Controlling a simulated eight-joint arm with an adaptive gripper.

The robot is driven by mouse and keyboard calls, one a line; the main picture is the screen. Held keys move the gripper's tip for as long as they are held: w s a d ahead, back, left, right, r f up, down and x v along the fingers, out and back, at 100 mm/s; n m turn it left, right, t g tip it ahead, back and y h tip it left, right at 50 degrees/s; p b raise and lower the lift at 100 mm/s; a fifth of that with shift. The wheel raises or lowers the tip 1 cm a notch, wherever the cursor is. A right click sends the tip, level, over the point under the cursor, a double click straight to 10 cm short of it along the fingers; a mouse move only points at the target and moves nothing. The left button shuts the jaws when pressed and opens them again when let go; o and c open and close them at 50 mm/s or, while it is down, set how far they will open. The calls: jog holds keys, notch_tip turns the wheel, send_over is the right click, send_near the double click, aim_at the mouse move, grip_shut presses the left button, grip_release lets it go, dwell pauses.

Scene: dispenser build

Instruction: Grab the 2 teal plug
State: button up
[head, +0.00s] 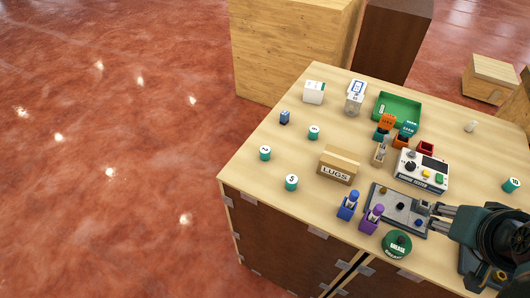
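Several teal plugs with white numbered tops stand on the table in the head view. One (265,153) is at the left, one (314,132) is farther back, and one (291,183) in front appears to read 5. Another (512,185) is at the far right and appears to read 10. The numbers on the left and back plugs are too small to read surely, so I cannot tell which is the 2. My gripper (437,219) is at the right end of a grey fixture plate (382,206), well right of the left plugs. Its fingers look apart, with nothing seen between them.
A LUGS box (338,168) stands mid-table, with a tester (421,171) to its right. Blue (348,207) and purple (371,219) holders and a green round container (397,245) are in front. A green tray (397,111) is behind. The table's left part is mostly clear.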

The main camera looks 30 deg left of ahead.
jog(key=shift+c, duration=0.2)
jog(key=w+a+r+n+g+y+p, duration=0.1)
jog(key=w+a+r+n+p, duration=0.25)
jog(key=a, duration=0.25)
jog(key=w+a+r+n+g+p, duration=0.1)
jog(key=w+a+r+n+p, duration=0.1)
jog(key=w+a+n+p, duration=0.3)
jog(key=n+g+h+p, duration=0.2)
jog(key=n+g+p, duration=0.2)
jog(key=n+p, duration=1.05)
send_over(261, 150)
jog(key=b, duration=0.1)
jog(key=shift+n, duration=0.7)
jog(key=f, duration=0.5)
jog(key=shift+w+d+f, duration=0.25)
jog(key=shift+d+f, duration=0.05)
jog(key=shift+f, duration=0.1)
jog(key=shift+s+a+f, duration=0.25)
jog(key=shift+f, duration=0.1)
